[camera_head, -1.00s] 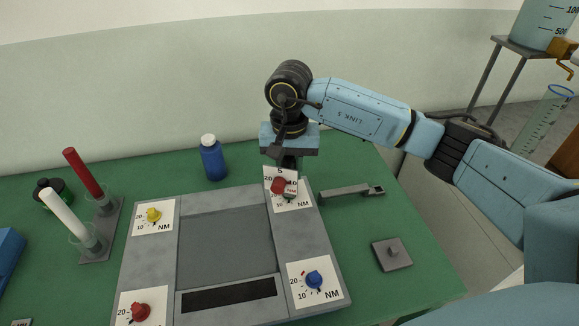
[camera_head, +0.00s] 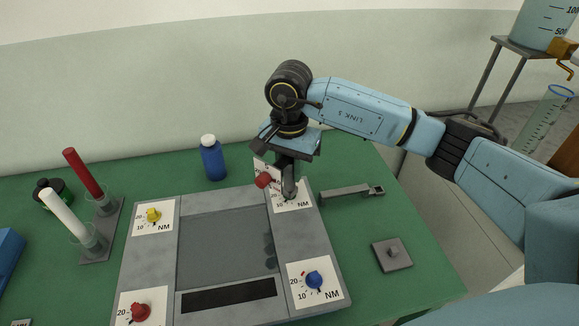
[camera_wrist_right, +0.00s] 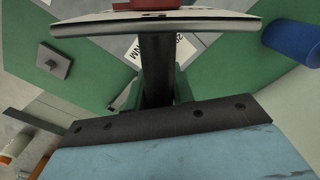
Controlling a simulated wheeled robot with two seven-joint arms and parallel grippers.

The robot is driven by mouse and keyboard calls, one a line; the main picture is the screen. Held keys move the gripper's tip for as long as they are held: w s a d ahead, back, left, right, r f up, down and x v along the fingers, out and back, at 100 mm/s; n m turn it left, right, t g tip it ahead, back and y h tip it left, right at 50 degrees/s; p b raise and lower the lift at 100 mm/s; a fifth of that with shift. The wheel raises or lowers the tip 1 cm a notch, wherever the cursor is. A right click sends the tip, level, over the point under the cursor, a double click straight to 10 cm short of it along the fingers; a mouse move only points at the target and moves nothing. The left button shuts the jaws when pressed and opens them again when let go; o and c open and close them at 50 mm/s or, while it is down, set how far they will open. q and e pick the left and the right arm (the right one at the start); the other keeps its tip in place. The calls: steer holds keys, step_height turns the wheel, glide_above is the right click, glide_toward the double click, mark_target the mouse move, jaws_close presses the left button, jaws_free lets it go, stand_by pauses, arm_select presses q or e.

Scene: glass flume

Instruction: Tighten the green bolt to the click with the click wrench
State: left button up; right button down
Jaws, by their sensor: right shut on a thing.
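The grey panel (camera_head: 188,282) lies on the green table, with a white scale card at each corner. At the far right corner my right gripper (camera_head: 287,166) points down, shut on a tool with a small white scale face and a red knob (camera_head: 263,180), which I take as the click wrench. Its tilted face edge and dark shaft show in the wrist view (camera_wrist_right: 157,65). The tool's lower end is over the far right card (camera_head: 293,203). The green bolt cannot be seen; the tool and gripper cover that spot. My left gripper is not in view.
The panel also has a yellow bolt (camera_head: 153,215), a red one (camera_head: 140,312) and a blue one (camera_head: 314,279). A grey bar tool (camera_head: 345,194) and a grey block (camera_head: 391,254) lie at right. A blue bottle (camera_head: 212,160) stands behind; tubes stand at left.

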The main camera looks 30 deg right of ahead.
stand_by(0.3)
steer(key=shift+m, duration=1.1)
steer(key=shift+n+b, duration=0.45)
steer(key=shift+n, duration=0.05)
steer(key=shift+r, duration=0.1)
steer(key=shift+r+p, duration=1.4)
steer(key=shift+r, duration=1.05)
